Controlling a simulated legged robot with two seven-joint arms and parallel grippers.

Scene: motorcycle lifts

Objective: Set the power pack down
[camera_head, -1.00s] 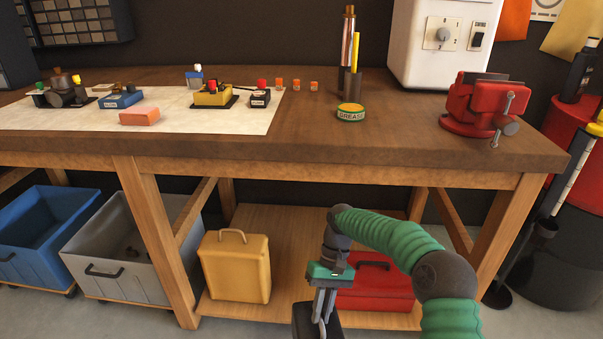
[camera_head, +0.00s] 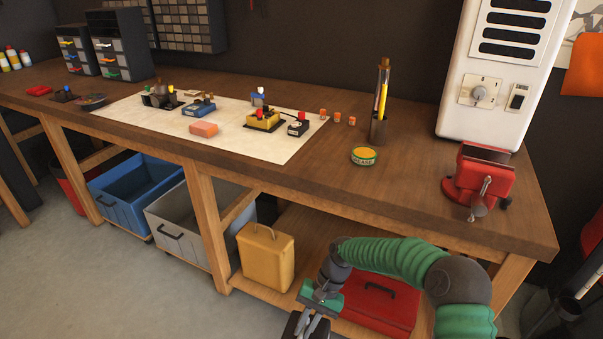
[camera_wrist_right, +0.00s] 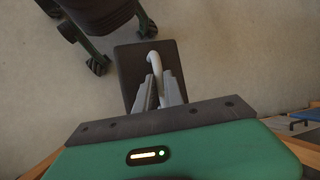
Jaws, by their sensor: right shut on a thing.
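My right gripper (camera_head: 312,322) hangs at the bottom of the head view, in front of the workbench and above the floor. In the right wrist view the right gripper (camera_wrist_right: 158,92) is shut on the pale bent handle of a dark box, which I take as the power pack (camera_wrist_right: 128,66). The pack hangs below the fingers with grey floor around it. In the head view only a dark corner of the pack (camera_head: 291,327) shows at the bottom edge. My left gripper is in no view.
The wooden workbench (camera_head: 400,195) has clear top around the grease tin (camera_head: 364,155), left of the red vise (camera_head: 478,180). A white mat (camera_head: 285,148) carries several small parts. A yellow case (camera_head: 266,257) and red toolbox (camera_head: 375,300) occupy the lower shelf. Blue (camera_head: 120,212) and grey bins (camera_head: 165,232) stand left.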

